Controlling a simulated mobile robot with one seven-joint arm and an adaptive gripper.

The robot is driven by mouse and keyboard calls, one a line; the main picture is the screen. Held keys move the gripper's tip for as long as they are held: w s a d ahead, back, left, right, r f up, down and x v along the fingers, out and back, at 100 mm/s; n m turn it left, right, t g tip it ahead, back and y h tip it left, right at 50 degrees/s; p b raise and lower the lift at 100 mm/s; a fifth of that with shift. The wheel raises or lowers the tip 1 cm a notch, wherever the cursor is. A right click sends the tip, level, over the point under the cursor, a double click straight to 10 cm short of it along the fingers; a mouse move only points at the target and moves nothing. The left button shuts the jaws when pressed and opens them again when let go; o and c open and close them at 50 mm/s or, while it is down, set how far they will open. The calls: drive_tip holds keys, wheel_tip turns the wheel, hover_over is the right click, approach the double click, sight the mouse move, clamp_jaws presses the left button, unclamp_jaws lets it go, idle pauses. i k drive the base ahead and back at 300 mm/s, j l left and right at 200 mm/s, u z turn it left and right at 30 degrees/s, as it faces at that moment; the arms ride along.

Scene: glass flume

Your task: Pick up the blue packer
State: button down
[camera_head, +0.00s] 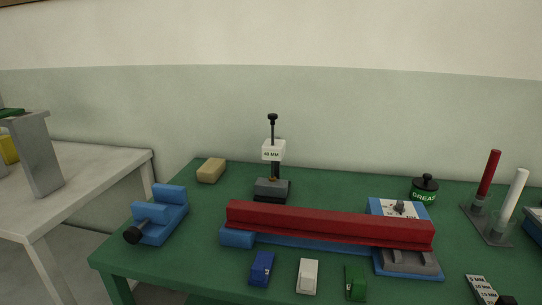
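The blue packer (262,268) is a small dark blue block lying near the front edge of the green table (190,225). A white packer (307,276) lies to its right, and a green packer (355,283) lies further right. The three are apart from each other. My gripper does not show in this view.
A red bar (330,226) lies across blue supports just behind the packers. A blue vise (160,216) stands at the left, a gauge stand (272,188) behind the bar, and a grease pot (424,190) at the back right. The table's left front is clear.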

sight(260, 270)
drive_tip(key=i+l+u, duration=0.3)
drive_tip(key=l, duration=0.25)
drive_tip(key=i+l+u, duration=0.3)
drive_tip(key=l, duration=0.4)
drive_tip(key=i, duration=0.1)
